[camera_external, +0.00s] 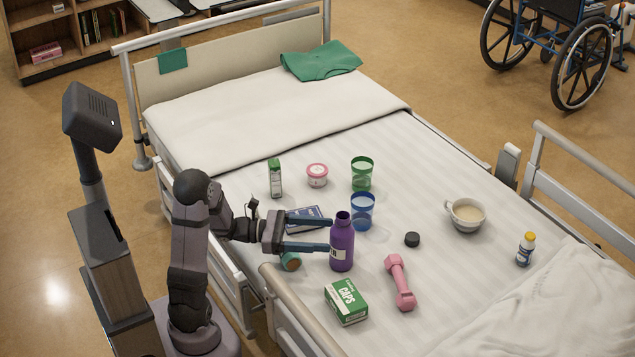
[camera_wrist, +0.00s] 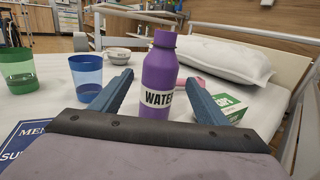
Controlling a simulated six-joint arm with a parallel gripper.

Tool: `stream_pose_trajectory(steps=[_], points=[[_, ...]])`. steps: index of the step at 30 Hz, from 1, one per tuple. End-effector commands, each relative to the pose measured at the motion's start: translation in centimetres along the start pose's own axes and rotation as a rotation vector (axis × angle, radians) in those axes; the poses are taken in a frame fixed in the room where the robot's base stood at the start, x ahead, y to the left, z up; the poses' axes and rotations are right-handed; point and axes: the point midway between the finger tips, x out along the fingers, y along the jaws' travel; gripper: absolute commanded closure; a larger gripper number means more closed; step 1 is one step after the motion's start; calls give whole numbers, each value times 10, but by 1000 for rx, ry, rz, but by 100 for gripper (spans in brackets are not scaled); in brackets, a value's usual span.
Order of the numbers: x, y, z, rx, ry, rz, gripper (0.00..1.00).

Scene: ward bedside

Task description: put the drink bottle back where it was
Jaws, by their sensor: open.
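The drink bottle (camera_external: 342,244) is purple with a white label and stands upright on the bed. In the wrist view the bottle (camera_wrist: 160,78) shows "WATE" on its label, between my two blue fingers. My gripper (camera_external: 330,232) is open, low over the bed and pointing at the bottle from the left. The bottle is at the fingertips, with a finger on either side of it in the wrist view. I cannot tell whether either finger touches it. A black cap (camera_external: 412,239) lies apart on the sheet to its right.
A blue cup (camera_external: 362,212) and green cup (camera_external: 361,175) stand behind the bottle. A green CAPS box (camera_external: 346,302) and pink dumbbell (camera_external: 400,282) lie in front. A mug (camera_external: 466,215) and small pill bottle (camera_external: 525,249) are at right. A bed rail (camera_external: 300,311) runs along the near side.

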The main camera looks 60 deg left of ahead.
Motion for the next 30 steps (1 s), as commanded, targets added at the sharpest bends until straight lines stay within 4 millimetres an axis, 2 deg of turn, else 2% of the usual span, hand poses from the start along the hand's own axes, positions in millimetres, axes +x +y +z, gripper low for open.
stream_pose_trajectory(steps=[6, 22, 26, 29, 30], points=[[-15, 0, 0, -1, -1, 1, 32], [-16, 0, 0, 0, 0, 0, 32], [-13, -4, 18, 66, 0, -18, 32], [-9, -10, 47, 181, -1, -46, 32], [-6, -13, 62, 247, -2, -62, 32]])
